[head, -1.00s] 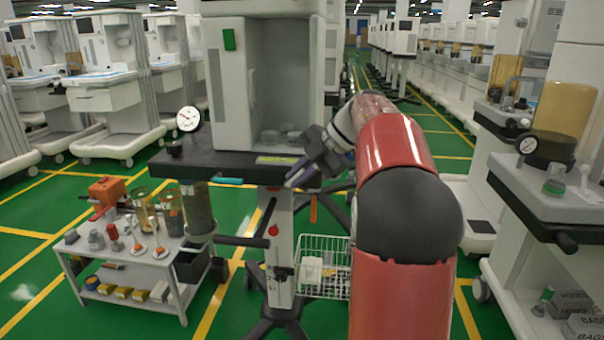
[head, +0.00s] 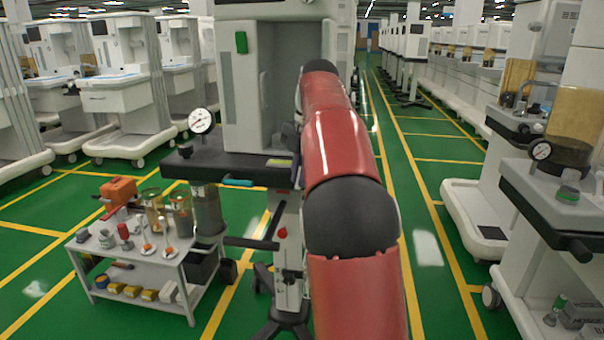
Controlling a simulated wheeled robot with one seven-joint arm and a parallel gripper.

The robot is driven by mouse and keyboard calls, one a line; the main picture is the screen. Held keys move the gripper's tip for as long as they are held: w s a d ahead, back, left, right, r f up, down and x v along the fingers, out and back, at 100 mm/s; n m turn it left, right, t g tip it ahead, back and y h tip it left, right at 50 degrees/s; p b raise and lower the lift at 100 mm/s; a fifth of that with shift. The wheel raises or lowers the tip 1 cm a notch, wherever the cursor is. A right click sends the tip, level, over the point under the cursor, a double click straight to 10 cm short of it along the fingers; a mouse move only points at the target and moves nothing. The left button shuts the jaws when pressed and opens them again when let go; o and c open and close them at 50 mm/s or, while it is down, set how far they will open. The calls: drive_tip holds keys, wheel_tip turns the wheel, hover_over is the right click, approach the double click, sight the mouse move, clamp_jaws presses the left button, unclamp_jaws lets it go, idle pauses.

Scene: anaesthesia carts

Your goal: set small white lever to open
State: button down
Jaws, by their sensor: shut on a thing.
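The anaesthesia cart (head: 262,75) stands in the middle, with a dark shelf (head: 225,168) below its white cabinet. Only a sliver of my gripper (head: 296,170) shows at the right end of this shelf, beside my red arm. Its fingers are shut, but the thing between them is hidden. I cannot make out the small white lever; that part of the cart is behind my arm. A small pale handle (head: 263,84) is on the cabinet front, apart from my gripper.
A round gauge (head: 201,121) stands at the shelf's left end. A white trolley (head: 150,265) with jars and small parts is at lower left. Another cart (head: 545,205) stands at right. The green floor (head: 425,240) between is clear.

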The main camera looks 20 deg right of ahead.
drive_tip(key=shift+f, duration=0.1)
drive_tip(key=c, duration=1.5)
unclamp_jaws()
drive_tip(key=shift+s+d+r, duration=0.15)
drive_tip(key=shift+r, duration=1.1)
drive_tip(key=shift+s+d+r, duration=0.1)
drive_tip(key=shift+d+r, duration=0.05)
drive_tip(key=shift+r, duration=1.05)
drive_tip(key=shift+s+d+r, duration=0.15)
drive_tip(key=shift+r, duration=1.1)
